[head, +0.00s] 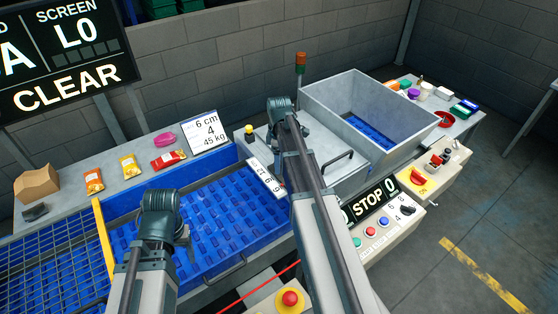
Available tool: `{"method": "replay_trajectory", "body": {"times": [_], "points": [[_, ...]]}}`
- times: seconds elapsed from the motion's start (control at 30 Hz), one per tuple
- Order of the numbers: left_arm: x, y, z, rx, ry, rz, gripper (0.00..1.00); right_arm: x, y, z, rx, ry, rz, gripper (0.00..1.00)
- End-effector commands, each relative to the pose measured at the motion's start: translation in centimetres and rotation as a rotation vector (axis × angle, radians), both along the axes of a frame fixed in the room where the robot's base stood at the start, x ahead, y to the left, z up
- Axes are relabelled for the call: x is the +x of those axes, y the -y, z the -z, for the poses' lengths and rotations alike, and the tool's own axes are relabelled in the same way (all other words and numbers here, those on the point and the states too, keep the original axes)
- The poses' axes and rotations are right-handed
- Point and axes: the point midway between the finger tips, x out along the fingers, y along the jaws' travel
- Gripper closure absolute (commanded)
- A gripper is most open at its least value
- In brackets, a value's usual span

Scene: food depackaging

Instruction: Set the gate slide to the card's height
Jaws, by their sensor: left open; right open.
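The white card (207,131) stands behind the blue belt and reads "6 cm", "4" and "45 kg". A white number scale (265,179) runs along the belt's right end, beside the grey housing; part of it lies close to my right arm. A small black and yellow knob (249,133) stands at the housing's back left corner; I cannot tell whether it belongs to the gate slide. The slide's setting cannot be read. My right gripper (281,104) is over the housing, its fingers mostly hidden. My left gripper (160,202) is above the blue belt, apart from the scale. Both are open.
A grey hopper (417,108) stands at the right. A control panel (383,228) reads "STOP", and a red emergency button (290,298) is at the front. Several colourful packets (131,166) lie on the back ledge. A yellow bar (103,244) crosses the belt's left end.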

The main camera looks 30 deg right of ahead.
Motion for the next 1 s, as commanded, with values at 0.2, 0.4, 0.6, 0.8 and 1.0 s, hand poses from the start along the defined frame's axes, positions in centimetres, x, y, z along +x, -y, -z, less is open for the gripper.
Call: {"method": "replay_trajectory", "body": {"times": [0.2, 0.4, 0.6, 0.8, 1.0], "points": [[0.0, 0.0, -0.2, 0.0, 0.0, 0.0, 0.35, 0.1, 0.0, -0.2, 0.0, 0.001, 0.0, 0.29], [0.0, 0.0, -1.5, 0.0, 0.0, -0.003, 0.35, 0.1, 0.0, -1.5, 0.0, 0.002, 0.0, 0.29], [0.0, 0.0, -4.1, -0.001, 0.001, -0.008, 0.35, 0.1, 0.0, -4.1, 0.0, 0.001, 0.0, 0.29], [0.0, 0.0, -7.3, -0.002, 0.001, -0.013, 0.35, 0.1, 0.0, -7.2, 0.0, 0.001, 0.0, 0.29], [0.0, 0.0, -10.4, -0.002, -0.002, -0.011, 0.35, 0.1, 0.0, -10.4, -0.001, 0.001, 0.0, 0.29]]}}
